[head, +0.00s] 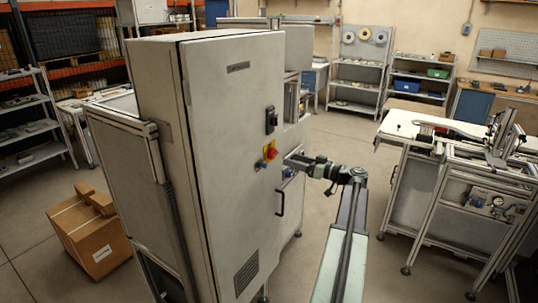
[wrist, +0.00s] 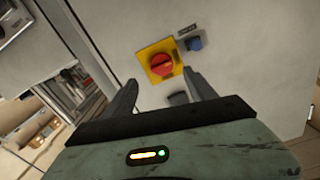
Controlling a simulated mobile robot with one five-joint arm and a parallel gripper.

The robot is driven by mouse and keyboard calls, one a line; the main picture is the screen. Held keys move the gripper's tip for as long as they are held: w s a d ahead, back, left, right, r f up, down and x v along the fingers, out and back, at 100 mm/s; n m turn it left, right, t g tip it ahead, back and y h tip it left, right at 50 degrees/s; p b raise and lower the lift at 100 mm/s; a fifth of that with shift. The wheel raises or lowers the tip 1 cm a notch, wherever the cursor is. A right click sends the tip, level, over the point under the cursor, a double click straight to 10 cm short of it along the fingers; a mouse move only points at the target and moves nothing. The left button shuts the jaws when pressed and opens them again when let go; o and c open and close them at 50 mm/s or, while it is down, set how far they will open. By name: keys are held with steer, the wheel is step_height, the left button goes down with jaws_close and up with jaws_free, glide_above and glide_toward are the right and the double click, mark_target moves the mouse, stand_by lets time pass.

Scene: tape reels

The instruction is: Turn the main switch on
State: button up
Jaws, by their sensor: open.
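The main switch (head: 270,152) is a red rotary knob on a yellow plate, on the front door of a tall grey cabinet (head: 228,105). In the wrist view the red knob (wrist: 161,65) shows just beyond and between my fingertips, with its yellow plate around it. My gripper (head: 292,160) is at the right of the switch in the head view, close to the door. In the wrist view my gripper (wrist: 160,79) is open, one finger on each side of the knob's line, with nothing held. I cannot tell the switch's position.
A blue button (wrist: 195,44) under a small label is beside the switch, and a dark part (wrist: 177,98) is below it. A black door handle (head: 281,202) is lower on the cabinet. A cardboard box (head: 92,235) lies left. A workbench (head: 455,185) stands right; floor between is clear.

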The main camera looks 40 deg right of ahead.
mark_target(273, 154)
steer(key=x, duration=0.8)
steer(key=shift+a, duration=0.15)
steer(key=shift+w, duration=0.15)
steer(key=c, duration=1.4)
steer(key=shift+m, duration=0.3)
steer(key=shift+a+r+m, duration=0.1)
steer(key=shift+m, duration=8.4)
